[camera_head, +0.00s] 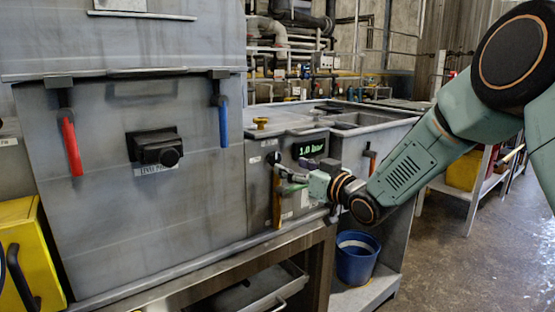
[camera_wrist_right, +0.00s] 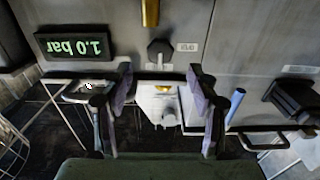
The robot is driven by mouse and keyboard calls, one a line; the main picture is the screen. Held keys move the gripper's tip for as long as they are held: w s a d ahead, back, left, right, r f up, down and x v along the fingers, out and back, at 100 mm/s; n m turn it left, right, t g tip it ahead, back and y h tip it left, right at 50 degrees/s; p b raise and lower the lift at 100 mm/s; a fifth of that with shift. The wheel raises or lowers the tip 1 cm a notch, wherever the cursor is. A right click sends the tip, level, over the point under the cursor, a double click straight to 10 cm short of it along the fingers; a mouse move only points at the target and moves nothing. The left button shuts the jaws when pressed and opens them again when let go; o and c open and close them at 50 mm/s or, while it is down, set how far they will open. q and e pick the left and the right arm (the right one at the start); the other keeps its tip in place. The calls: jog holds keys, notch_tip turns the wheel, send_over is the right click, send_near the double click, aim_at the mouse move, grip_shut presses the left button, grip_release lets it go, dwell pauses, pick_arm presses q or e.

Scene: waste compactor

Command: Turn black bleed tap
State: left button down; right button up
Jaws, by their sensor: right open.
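The black tap (camera_wrist_right: 160,50) is a small dark knob on the grey panel, with a white label beside it. In the wrist view it lies just beyond the gap between my right gripper's (camera_wrist_right: 160,72) two fingertips. The gripper is open with nothing between its fingers, and I cannot tell any contact with the tap. In the head view my right gripper (camera_head: 284,173) is close to the panel's front, and the tap (camera_head: 272,158) is partly hidden behind it. My left gripper is not in view.
A green display (camera_head: 311,149) reads 1.0 bar beside the tap. A brass-coloured bar (camera_head: 277,208) hangs below it, and a brass knob (camera_head: 261,121) stands on top. Red (camera_head: 71,146) and blue (camera_head: 223,121) handles are at left. A blue bucket (camera_head: 356,262) stands below.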

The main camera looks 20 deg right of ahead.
aim_at(276, 159)
jog(key=b+x, duration=0.1)
jog(key=x, duration=0.4)
jog(key=shift+w+a, duration=0.2)
jog(key=shift+w, duration=0.1)
jog(key=shift+w+a, duration=0.1)
jog(key=shift+w, duration=0.1)
jog(key=shift+r, duration=0.35)
jog(key=shift+w+f, duration=0.25)
jog(key=shift+w, duration=0.1)
jog(key=shift+s+r, duration=0.2)
jog(key=shift+s, duration=0.05)
jog(key=c, duration=0.4)
jog(key=shift+f, duration=0.1)
jog(key=c, duration=0.7)
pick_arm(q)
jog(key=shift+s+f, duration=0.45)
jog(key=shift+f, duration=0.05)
pick_arm(e)
jog(key=shift+c, duration=0.2)
